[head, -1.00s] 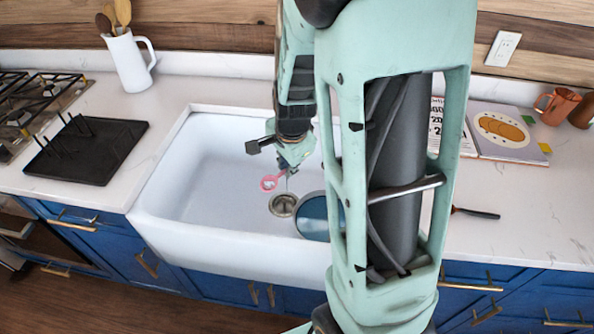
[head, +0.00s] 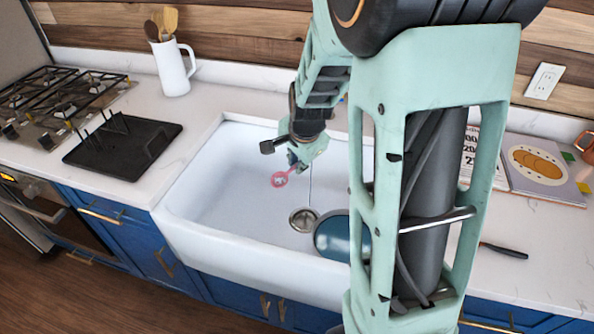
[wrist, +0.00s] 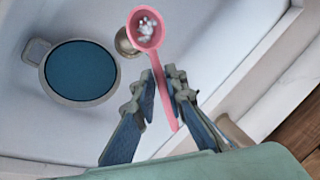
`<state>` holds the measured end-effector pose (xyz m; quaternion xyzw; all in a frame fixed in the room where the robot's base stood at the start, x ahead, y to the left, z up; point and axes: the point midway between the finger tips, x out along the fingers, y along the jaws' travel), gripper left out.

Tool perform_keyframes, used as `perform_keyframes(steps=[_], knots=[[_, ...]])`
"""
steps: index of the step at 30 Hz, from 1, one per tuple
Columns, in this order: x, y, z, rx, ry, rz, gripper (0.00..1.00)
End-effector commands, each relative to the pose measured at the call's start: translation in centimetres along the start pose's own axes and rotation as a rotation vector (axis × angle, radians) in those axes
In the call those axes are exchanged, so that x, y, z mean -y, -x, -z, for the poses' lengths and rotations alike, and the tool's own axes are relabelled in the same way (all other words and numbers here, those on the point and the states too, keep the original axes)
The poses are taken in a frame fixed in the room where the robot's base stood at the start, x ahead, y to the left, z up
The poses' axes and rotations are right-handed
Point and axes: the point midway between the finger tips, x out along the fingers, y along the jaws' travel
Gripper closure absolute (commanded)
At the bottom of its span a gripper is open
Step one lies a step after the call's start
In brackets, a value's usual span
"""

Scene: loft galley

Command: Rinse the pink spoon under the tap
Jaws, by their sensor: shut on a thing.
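The pink spoon (head: 279,180) is held over the white sink (head: 190,220). My gripper (head: 298,160) is shut on its handle. In the wrist view the handle runs between the fingertips of my gripper (wrist: 163,88), and the spoon's bowl (wrist: 146,28) points away, with its hollow facing the camera. White flecks lie in the bowl; I cannot tell whether they are water or residue. A thin vertical line (head: 311,185) stands just right of the spoon in the head view, perhaps a water stream. The tap is not clearly visible; my arm covers that area.
A blue round pan (head: 335,238) lies in the sink beside the drain (head: 303,219), partly behind my arm; it also shows in the wrist view (wrist: 82,70). A black drying rack (head: 122,147) and a white jug (head: 173,68) stand left. A book (head: 545,170) lies right.

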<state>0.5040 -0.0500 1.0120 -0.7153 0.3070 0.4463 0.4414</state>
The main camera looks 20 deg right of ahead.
Motion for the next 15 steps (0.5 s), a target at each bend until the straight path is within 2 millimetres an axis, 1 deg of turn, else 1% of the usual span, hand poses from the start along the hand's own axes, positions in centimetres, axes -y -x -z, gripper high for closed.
perform_keyframes(steps=[1, 15], knots=[[0.2, -0.5, 0.3, 0.000, -0.002, -0.001, 1.00], [2.9, -3.1, 3.1, 0.000, -0.001, -0.001, 1.00]])
